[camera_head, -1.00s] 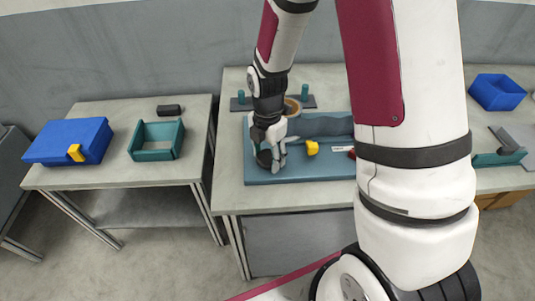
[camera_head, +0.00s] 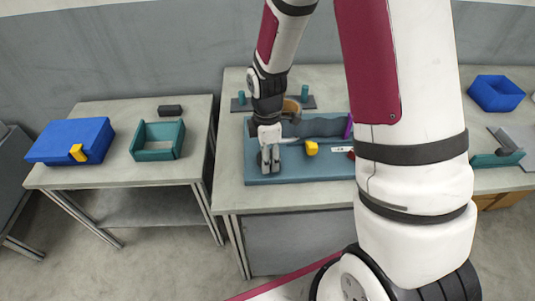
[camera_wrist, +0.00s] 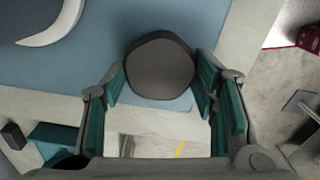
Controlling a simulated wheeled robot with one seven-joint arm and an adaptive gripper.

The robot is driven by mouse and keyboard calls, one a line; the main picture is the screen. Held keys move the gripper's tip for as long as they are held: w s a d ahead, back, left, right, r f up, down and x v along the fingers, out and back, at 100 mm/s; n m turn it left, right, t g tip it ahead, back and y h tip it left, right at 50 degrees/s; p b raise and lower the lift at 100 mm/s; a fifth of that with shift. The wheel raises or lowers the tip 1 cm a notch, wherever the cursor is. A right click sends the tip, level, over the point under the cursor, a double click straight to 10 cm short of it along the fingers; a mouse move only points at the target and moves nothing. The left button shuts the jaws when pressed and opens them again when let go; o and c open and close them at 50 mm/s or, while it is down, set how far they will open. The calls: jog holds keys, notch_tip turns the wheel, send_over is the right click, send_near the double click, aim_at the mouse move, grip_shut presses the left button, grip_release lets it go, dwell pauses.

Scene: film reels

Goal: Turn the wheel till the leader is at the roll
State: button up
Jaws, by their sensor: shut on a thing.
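My gripper (camera_head: 269,163) is at the left end of the blue board (camera_head: 300,173), pointing down. In the wrist view its green-padded fingers (camera_wrist: 161,72) are shut on a dark rounded knob (camera_wrist: 160,66), which looks like the wheel's handle. The rest of the wheel cannot be made out. A dark grey-blue band (camera_head: 323,127) runs along the back of the board. A purple piece (camera_head: 349,126) stands at its right end, partly behind my arm; I cannot tell if it is the leader. A brown roll (camera_head: 292,107) shows behind my wrist, partly hidden.
A yellow block (camera_head: 311,148) and a white label (camera_head: 341,149) are on the board. Two teal pegs stand behind, one the right peg (camera_head: 305,92). The left table holds a blue box (camera_head: 70,141), a teal frame (camera_head: 157,154) and a black block (camera_head: 170,110). A blue bin (camera_head: 496,92) stands right.

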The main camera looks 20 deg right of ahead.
jog(key=m, duration=0.4)
jog(key=shift+w+m, duration=0.1)
jog(key=shift+m, duration=0.2)
jog(key=m, duration=0.4)
jog(key=shift+d+m, duration=0.1)
jog(key=shift+m, duration=0.2)
jog(key=m, duration=0.4)
jog(key=shift+m+p, duration=0.3)
jog(key=shift+p, duration=0.1)
jog(key=m, duration=0.3)
jog(key=shift+d+m, duration=0.1)
jog(key=shift+m, duration=0.2)
jog(key=m+p, duration=0.1)
jog(key=m, duration=0.3)
jog(key=shift+m, duration=0.3)
jog(key=m+p, duration=0.1)
jog(key=m, duration=0.2)
jog(key=shift+d+m, duration=0.1)
jog(key=shift+m, duration=0.2)
jog(key=m, duration=0.3)
jog(key=shift+m+p, duration=0.6)
jog(key=shift+m, duration=1.5)
